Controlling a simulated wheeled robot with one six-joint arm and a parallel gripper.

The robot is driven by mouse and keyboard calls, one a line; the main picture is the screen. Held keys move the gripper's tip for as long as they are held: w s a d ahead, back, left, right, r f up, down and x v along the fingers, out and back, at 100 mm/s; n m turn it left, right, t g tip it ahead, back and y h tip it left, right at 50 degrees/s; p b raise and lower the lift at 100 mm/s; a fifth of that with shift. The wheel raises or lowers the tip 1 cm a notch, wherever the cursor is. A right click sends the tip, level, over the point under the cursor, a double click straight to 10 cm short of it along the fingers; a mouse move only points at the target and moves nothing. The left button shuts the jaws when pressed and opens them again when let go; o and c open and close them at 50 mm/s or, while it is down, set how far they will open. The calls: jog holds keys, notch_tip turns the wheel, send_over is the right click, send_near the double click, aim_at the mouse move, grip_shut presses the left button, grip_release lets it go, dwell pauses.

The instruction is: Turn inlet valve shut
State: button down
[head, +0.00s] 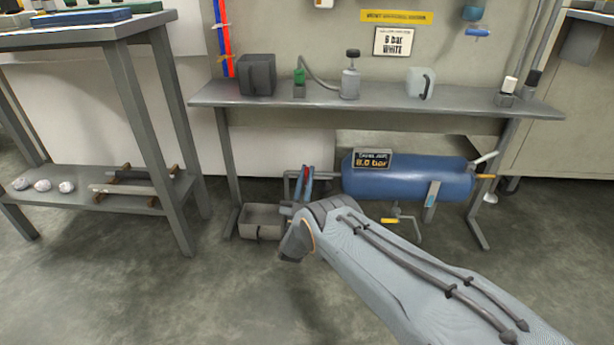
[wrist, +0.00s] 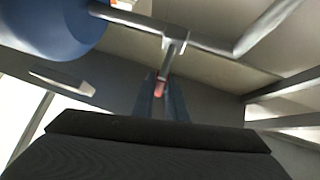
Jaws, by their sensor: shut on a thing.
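The inlet valve's red handle (head: 306,172) shows at the left end of the blue tank (head: 405,178), under the bench. In the wrist view the handle's reddish end (wrist: 161,88) sits below a grey pipe tee (wrist: 172,50). My gripper (head: 304,180) reaches in from the front, its two blue fingers on either side of the red handle. In the wrist view the fingers of my gripper (wrist: 161,95) are shut on the handle. My forearm and wrist hide the floor in front of the valve and part of the lower pipework.
A grey bin (head: 262,222) stands on the floor left of my wrist. A drain pipe with a yellow handle (head: 389,221) hangs below the tank. The grey bench (head: 390,107) lies above, with a leg on each side. The floor at the front left is clear.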

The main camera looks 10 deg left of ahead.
jog(key=shift+a+r, duration=0.15)
jog(key=shift+a, duration=0.05)
jog(key=c, duration=1.8)
grip_release()
jog(key=shift+o, duration=0.2)
jog(key=shift+w+d, duration=0.1)
jog(key=shift+d, duration=0.05)
jog(key=p+v, duration=0.1)
jog(key=v, duration=0.7)
jog(key=shift+w, duration=0.1)
